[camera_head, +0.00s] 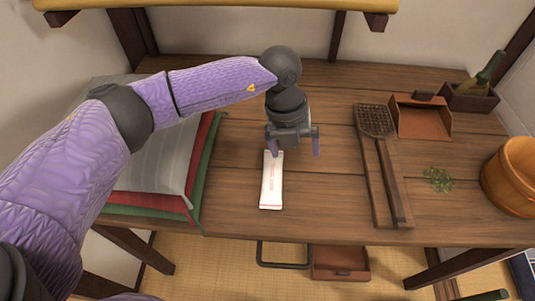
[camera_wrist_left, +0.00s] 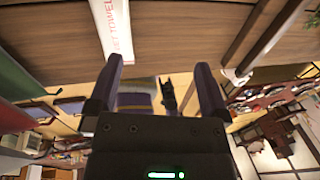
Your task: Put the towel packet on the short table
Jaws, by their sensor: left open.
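The towel packet (camera_head: 271,182), a slim white sleeve with red print, lies flat on the wooden table (camera_head: 325,205), left of its middle. It also shows at the top of the left wrist view (camera_wrist_left: 117,30). In the left wrist view, the packet is nearer the left finger than the middle of the open jaws (camera_wrist_left: 158,70). Whether a finger touches it, I cannot tell. My right gripper is not in view. I cannot tell which table is the short one.
Stacked cushions (camera_head: 165,150) lie left of the packet. To the right are a long wooden tool (camera_head: 376,165), a brown dustpan-like tray (camera_head: 421,117), a green sprig (camera_head: 438,179) and a wooden tub (camera_head: 513,177). Low tables with dishes (camera_wrist_left: 275,92) show in the left wrist view.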

